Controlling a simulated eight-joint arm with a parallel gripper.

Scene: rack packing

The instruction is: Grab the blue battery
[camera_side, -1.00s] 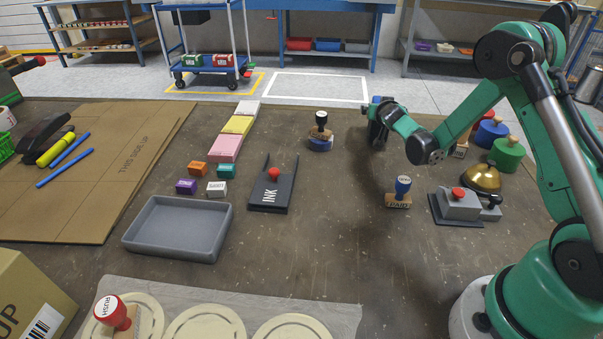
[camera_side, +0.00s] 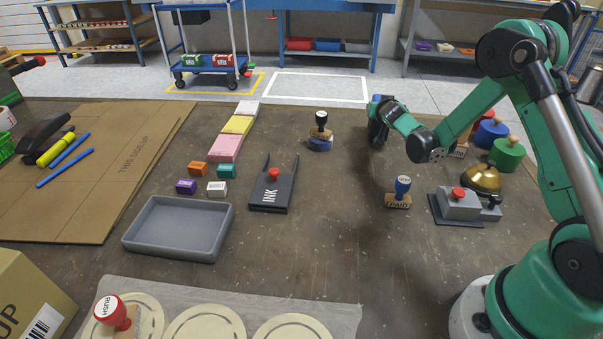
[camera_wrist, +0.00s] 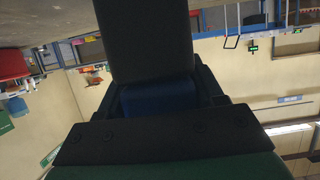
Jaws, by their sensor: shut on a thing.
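My gripper (camera_side: 378,132) is near the back of the brown table, right of the dark-handled stamp with the blue base. In the wrist view, a blue block (camera_wrist: 158,103) sits between the dark jaws, which are shut on it. I take it to be the blue battery. A wide dark part in front hides much of it, so its full shape and any label do not show. In the side view, my gripper and wrist mostly hide it.
A stamp with a blue base (camera_side: 320,143) stands left of my gripper. A blue-handled PAID stamp (camera_side: 400,200) stands in front. A brass bell (camera_side: 480,177) and round weights (camera_side: 506,156) stand right.

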